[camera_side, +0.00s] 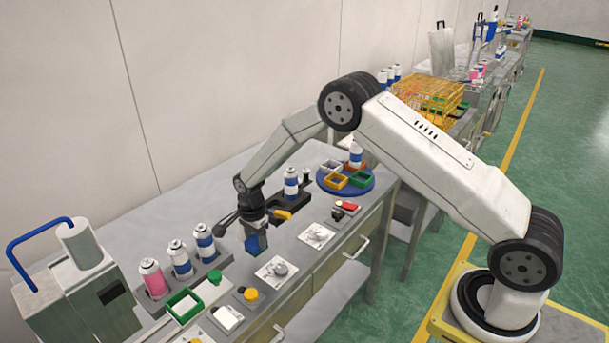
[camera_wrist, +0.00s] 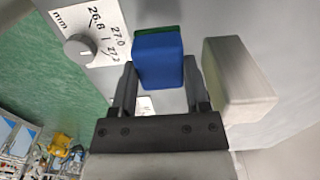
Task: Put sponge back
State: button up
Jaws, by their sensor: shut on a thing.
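A blue sponge (camera_side: 254,244) with a green layer hangs below my gripper (camera_side: 252,232) in the side view, over the grey bench. In the wrist view my gripper (camera_wrist: 158,82) is shut on the sponge (camera_wrist: 158,60), with one finger on each side of it. The sponge's blue face is toward the wrist camera and a thin green strip shows at its far edge. A green square open-topped holder (camera_side: 171,299) stands on the bench to the lower left of the sponge, apart from it.
A rack with several spray cans (camera_side: 180,258) stands left of my gripper. A knob plate (camera_side: 277,269) lies just right of the sponge. A blue round tray (camera_side: 346,189) with coloured square bins stands farther back. In the wrist view a grey block (camera_wrist: 238,80) is close on the right.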

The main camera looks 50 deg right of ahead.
aim_at(256, 239)
jog(key=shift+f, duration=1.5)
jog(key=shift+f, duration=0.15)
jog(key=o, duration=1.1)
notch_tip(256, 239, up, 12)
jog(key=shift+r, duration=0.2)
